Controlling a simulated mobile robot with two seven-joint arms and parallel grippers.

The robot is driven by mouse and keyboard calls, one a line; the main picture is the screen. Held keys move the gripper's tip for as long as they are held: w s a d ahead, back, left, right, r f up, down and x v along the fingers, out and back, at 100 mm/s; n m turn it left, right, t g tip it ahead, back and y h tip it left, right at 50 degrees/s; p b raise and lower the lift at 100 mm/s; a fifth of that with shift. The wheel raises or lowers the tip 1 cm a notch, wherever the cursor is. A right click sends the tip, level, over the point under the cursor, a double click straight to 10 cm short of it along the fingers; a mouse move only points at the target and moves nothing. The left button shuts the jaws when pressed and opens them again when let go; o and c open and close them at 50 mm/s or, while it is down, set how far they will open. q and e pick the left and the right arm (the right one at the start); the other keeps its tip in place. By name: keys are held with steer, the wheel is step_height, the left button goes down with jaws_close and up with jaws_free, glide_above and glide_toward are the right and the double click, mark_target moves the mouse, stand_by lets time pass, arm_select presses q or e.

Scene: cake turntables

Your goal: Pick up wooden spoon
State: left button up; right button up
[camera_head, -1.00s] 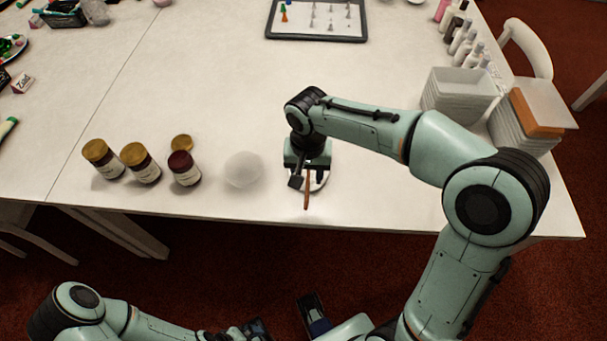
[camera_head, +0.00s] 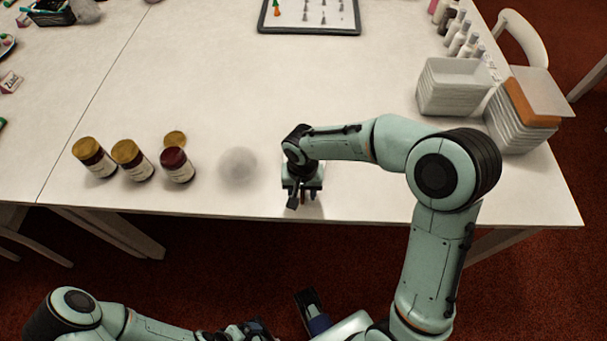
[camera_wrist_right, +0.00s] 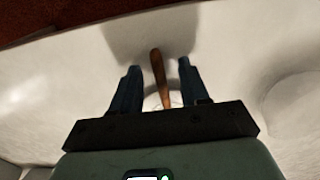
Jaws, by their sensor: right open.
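The wooden spoon shows in the right wrist view as a brown handle (camera_wrist_right: 159,75), between the two fingers, with a gap on both sides. Its lower end runs out of sight behind the gripper body, by a pale rounded rim. My right gripper (camera_head: 304,203) is open and points down at the table's front edge, around the handle without visibly touching it; its blue-grey fingers show in the right wrist view (camera_wrist_right: 158,66). In the head view the gripper hides the spoon almost fully. My left gripper (camera_head: 255,329) is low at the bottom edge, away from the table, its jaws unclear.
Jars with gold and dark lids (camera_head: 131,160) and a blurred white round thing (camera_head: 240,165) stand left of the right gripper. White containers (camera_head: 455,85) and bottles (camera_head: 465,40) are at the right. A tray with nozzles (camera_head: 309,29) lies at the back. The middle of the table (camera_head: 300,80) is clear.

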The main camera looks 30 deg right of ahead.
jaws_close()
step_height(320, 180, up, 20)
steer(key=p, duration=0.3)
stand_by(0.4)
